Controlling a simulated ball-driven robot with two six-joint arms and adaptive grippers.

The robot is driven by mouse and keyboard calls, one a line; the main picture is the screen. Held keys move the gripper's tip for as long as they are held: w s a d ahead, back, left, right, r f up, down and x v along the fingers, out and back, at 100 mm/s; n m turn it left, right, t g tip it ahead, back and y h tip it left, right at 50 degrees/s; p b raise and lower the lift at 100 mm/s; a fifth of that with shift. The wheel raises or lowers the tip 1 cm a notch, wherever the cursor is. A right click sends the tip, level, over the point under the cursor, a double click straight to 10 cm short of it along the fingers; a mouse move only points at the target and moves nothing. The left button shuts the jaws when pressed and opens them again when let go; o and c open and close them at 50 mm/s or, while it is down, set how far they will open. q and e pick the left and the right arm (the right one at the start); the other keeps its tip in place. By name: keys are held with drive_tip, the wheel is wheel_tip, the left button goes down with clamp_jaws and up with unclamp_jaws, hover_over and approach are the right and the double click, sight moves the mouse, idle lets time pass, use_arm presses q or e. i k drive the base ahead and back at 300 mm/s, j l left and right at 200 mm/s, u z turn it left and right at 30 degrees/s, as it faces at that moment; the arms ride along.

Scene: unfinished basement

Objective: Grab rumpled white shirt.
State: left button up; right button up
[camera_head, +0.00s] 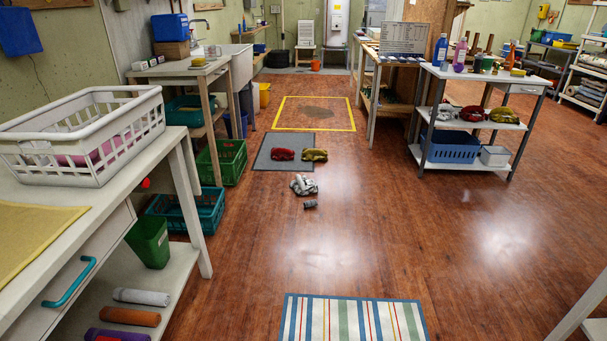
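A rumpled white and grey cloth (303,185), which looks like the shirt, lies on the wooden floor near the middle of the view, just in front of a grey mat. A small dark grey roll (310,204) lies on the floor close in front of it. Another whitish bundle (444,112) sits on the middle shelf of the cart at the right; I cannot tell what it is. Neither of my grippers is in view.
A red bundle (283,154) and an olive bundle (314,155) lie on the grey mat (273,164). A white laundry basket (90,135) stands on the left table. A striped rug (353,318) lies in front. The floor (380,240) between is clear.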

sight(302, 187)
drive_tip(key=i+z, duration=0.3)
drive_tip(key=i, duration=1.85)
drive_tip(key=i+l+u, duration=0.1)
drive_tip(key=i, duration=0.5)
drive_tip(key=i+l, duration=0.1)
drive_tip(key=i, duration=0.45)
drive_tip(key=i+u, duration=0.1)
drive_tip(key=i, duration=0.5)
drive_tip(key=i+l+u, duration=0.2)
drive_tip(key=i+u, duration=0.15)
drive_tip(key=i, duration=0.15)
drive_tip(key=i+l+u, duration=0.3)
drive_tip(key=i, duration=0.2)
drive_tip(key=l, duration=0.05)
